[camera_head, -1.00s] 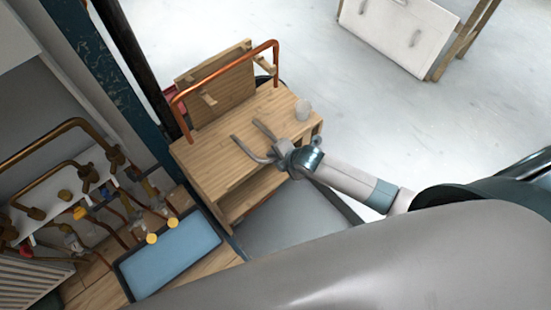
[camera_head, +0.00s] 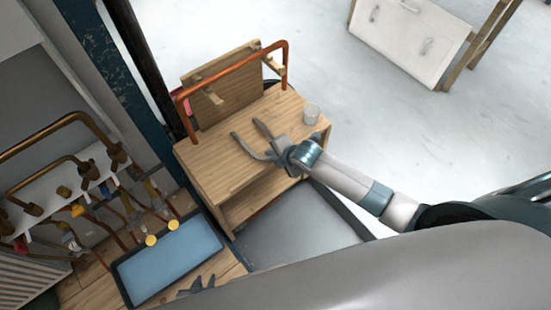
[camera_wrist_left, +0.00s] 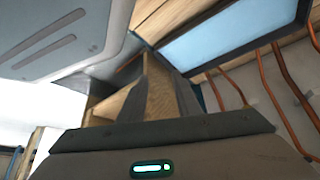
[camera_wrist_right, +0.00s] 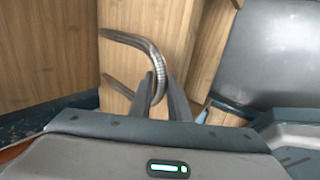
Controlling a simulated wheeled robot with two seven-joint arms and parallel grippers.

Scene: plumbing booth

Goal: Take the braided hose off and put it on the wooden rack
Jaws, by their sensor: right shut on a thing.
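The braided hose (camera_wrist_right: 153,62) is a grey U-shaped piece. In the right wrist view its bend is between the fingers of my right gripper (camera_wrist_right: 160,88), which is shut on it. In the head view the hose (camera_head: 242,140) points its two ends left, over the top of the wooden rack (camera_head: 222,165); I cannot tell if it touches. My right gripper (camera_head: 278,150) comes in from the right. My left gripper (camera_head: 197,286) is at the bottom edge, partly hidden by my arm. In the left wrist view its fingers (camera_wrist_left: 160,72) are apart and empty.
A copper pipe (camera_head: 232,70) hangs on the rack's pegged backboard (camera_head: 228,92). A blue tray (camera_head: 172,262) and brass pipework (camera_head: 60,165) are at the left. Open floor (camera_head: 420,130) lies right.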

